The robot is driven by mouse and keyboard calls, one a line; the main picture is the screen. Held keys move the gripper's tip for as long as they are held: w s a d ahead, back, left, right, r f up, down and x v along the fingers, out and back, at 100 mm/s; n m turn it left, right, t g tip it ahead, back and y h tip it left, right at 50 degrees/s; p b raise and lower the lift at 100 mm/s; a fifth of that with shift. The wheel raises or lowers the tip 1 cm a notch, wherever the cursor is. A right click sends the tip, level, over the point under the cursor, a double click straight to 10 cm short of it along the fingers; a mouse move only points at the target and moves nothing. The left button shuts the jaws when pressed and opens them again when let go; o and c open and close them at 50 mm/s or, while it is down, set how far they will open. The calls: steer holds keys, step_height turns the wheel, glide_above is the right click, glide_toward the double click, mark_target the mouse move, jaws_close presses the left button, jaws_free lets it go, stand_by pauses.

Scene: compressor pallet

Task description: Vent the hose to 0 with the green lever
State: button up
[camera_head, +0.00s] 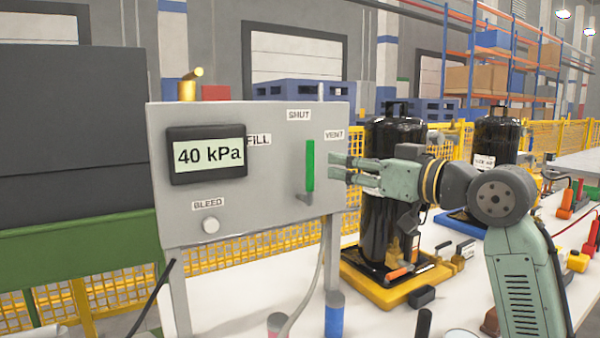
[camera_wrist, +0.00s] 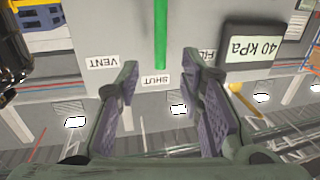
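The green lever (camera_head: 310,166) is on the front of a grey panel (camera_head: 270,175) and stands upright, its end toward the SHUT label (camera_head: 298,115). The VENT label (camera_head: 334,135) is to its right, the FILL label (camera_head: 258,140) to its left. The display (camera_head: 208,154) reads 40 kPa. My gripper (camera_head: 333,166) is open and empty, just right of the lever in the head view. In the wrist view, which is upside down, the lever (camera_wrist: 161,35) lines up between my open fingertips (camera_wrist: 160,74). I see no contact with it.
A BLEED knob (camera_head: 211,225) is low on the panel. A black tank (camera_head: 385,220) on a yellow base (camera_head: 395,285) stands behind my gripper. A hose (camera_head: 312,285) hangs below the panel near a blue cylinder (camera_head: 334,315). A second black tank (camera_head: 497,140) stands farther right.

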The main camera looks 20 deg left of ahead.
steer(key=p+x, duration=0.1)
steer(key=x, duration=0.9)
steer(key=shift+a+p, duration=0.2)
steer(key=shift+p, duration=0.15)
steer(key=shift+c, duration=0.5)
jaws_close()
